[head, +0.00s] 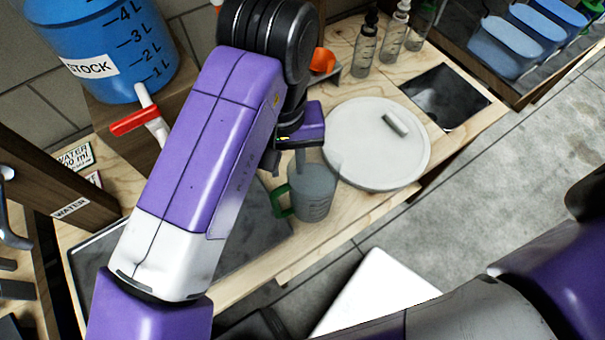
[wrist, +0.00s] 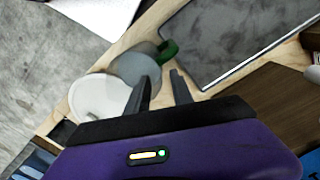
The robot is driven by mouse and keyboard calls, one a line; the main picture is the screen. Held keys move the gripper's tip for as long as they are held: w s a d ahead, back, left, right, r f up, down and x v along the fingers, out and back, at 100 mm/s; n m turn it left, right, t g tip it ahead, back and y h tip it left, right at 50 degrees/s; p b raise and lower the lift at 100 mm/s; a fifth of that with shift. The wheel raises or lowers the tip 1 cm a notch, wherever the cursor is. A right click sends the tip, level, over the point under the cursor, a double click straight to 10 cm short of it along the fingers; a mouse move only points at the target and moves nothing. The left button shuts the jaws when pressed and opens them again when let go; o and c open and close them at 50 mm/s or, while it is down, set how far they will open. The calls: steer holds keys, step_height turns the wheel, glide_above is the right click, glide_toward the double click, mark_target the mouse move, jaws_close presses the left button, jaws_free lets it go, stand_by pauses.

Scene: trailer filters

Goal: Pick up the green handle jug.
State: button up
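The green handle jug is a clear grey measuring jug (head: 313,191) with dark marks on its wall. It stands upright on the wooden bench, its green handle (head: 281,202) toward the left. In the wrist view the jug (wrist: 136,66) is just beyond my fingers, with the handle (wrist: 168,51) on its right. My gripper (head: 282,166) is above the jug, near its handle side, and is partly hidden by my arm. In the wrist view my gripper (wrist: 160,76) has its fingers apart with nothing between them. One finger overlaps the jug's outline; I cannot tell whether it touches.
A round white lid-like disc (head: 365,150) lies close to the jug's right. Dropper bottles (head: 365,50) stand behind. A blue stock tank (head: 105,45) with a red-handled tap (head: 135,119) is at the left. A dark panel (head: 245,240) lies left of the jug.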

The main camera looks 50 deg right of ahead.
step_height(320, 180, down, 10)
steer(key=shift+d+r, duration=0.1)
steer(key=shift+r, duration=0.05)
stand_by(0.4)
steer(key=shift+c, duration=0.2)
jaws_close()
stand_by(1.1)
